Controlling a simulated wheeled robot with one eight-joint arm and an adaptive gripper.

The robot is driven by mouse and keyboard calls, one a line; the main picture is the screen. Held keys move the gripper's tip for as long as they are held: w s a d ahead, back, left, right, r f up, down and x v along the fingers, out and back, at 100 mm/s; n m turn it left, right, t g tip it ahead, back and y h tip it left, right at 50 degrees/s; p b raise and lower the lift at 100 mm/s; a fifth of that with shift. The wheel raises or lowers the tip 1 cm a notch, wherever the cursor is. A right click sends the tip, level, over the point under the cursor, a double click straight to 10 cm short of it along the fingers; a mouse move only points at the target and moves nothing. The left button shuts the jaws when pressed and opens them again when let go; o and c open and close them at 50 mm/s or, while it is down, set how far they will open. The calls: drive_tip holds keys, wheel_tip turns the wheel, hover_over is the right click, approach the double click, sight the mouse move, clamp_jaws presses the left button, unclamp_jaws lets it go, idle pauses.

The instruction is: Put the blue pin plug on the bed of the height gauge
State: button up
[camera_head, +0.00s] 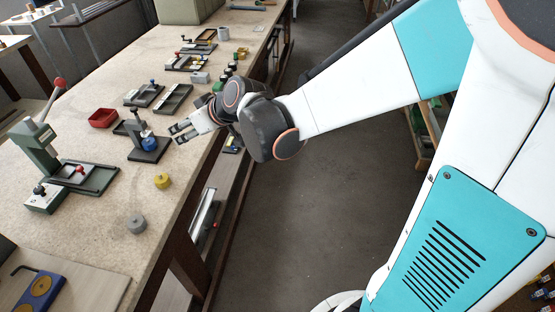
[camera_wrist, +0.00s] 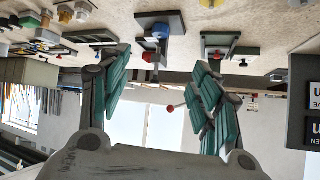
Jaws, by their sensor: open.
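The height gauge (camera_head: 133,128) stands on the bench in the head view, with a dark flat bed (camera_head: 149,156) and an upright column. The blue pin plug (camera_head: 149,144) appears upright on that bed, beside the column. In the wrist view, the blue plug (camera_wrist: 160,30) shows against the dark bed (camera_wrist: 172,18). My gripper (camera_head: 175,133) is just right of the gauge in the head view, apart from the plug. Its fingers also show spread and empty in the wrist view (camera_wrist: 158,92). The plug's exact contact with the bed is hard to see.
A green lever press (camera_head: 35,140) with a red knob stands at the left. A red bin (camera_head: 103,118), dark trays (camera_head: 174,98), a yellow cylinder (camera_head: 162,181) and a grey cylinder (camera_head: 137,225) surround the gauge. The bench front has free room between the cylinders and the edge.

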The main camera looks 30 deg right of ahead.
drive_tip(key=s+d+m+h, duration=0.1)
drive_tip(key=s+d, duration=0.2)
drive_tip(key=s, duration=0.5)
drive_tip(key=s+d+r+m+g+h, duration=0.1)
drive_tip(key=s+d, duration=0.3)
drive_tip(key=s, duration=0.4)
drive_tip(key=s+d+r+m+g+h, duration=0.1)
drive_tip(key=s+d+m+h, duration=0.2)
drive_tip(key=s, duration=0.5)
drive_tip(key=shift+s+d, duration=0.15)
drive_tip(key=shift+d, duration=0.5)
